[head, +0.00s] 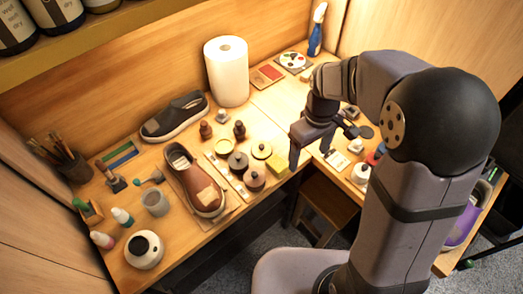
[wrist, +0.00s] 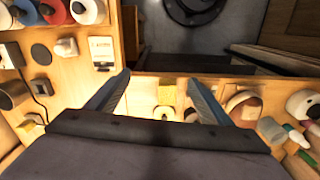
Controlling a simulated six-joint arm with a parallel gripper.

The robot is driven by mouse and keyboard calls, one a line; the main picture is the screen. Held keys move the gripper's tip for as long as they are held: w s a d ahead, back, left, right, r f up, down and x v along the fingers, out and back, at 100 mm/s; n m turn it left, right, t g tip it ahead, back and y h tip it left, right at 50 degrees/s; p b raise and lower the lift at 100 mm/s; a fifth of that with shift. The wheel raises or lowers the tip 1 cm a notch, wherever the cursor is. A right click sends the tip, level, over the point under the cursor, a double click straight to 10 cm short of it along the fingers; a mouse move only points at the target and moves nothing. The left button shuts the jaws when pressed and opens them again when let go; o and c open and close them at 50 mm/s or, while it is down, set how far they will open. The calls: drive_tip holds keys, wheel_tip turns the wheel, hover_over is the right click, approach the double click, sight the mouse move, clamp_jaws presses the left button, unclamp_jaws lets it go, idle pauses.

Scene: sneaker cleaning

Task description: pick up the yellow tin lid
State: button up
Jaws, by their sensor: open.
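The yellow tin lid (head: 261,149) is a round yellow disc with a dark knob. It lies on the bench near its front edge in the head view. In the wrist view a round pale-yellow piece that looks like it (wrist: 163,113) shows between the fingers, partly cut off by my gripper's body. My gripper (head: 311,152) is open and empty, pointing down to the right of the lid and apart from it. Its two spread fingers also show in the wrist view (wrist: 158,79).
A yellow sponge (head: 277,166) lies just in front of the lid. Lidded tins (head: 254,179) and an open tin (head: 224,147) stand to its left, with dark bottles (head: 239,130) behind. A brown shoe (head: 195,182) lies farther left. A stool (head: 327,204) stands below the bench.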

drive_tip(key=w+a+f+n, duration=0.2)
drive_tip(key=w+a+n, duration=0.2)
drive_tip(key=w+a, duration=0.15)
drive_tip(key=n+b, duration=0.1)
drive_tip(key=n, duration=0.5)
hover_over(261, 146)
drive_tip(key=d, duration=0.1)
wheel_tip(261, 146, down, 3)
drive_tip(key=shift+w+f, duration=0.1)
drive_tip(key=shift+w+a+f, duration=0.25)
drive_tip(key=shift+a, duration=0.3)
drive_tip(key=shift+f, duration=1.05)
drive_tip(key=shift+s+d+f+p, duration=0.15)
drive_tip(key=shift+f+p, duration=0.4)
drive_tip(key=shift+f, duration=0.4)
drive_tip(key=shift+s+f+p, duration=0.15)
drive_tip(key=shift+f+p, duration=0.4)
drive_tip(key=shift+f, duration=1.05)
drive_tip(key=c, duration=1.1)
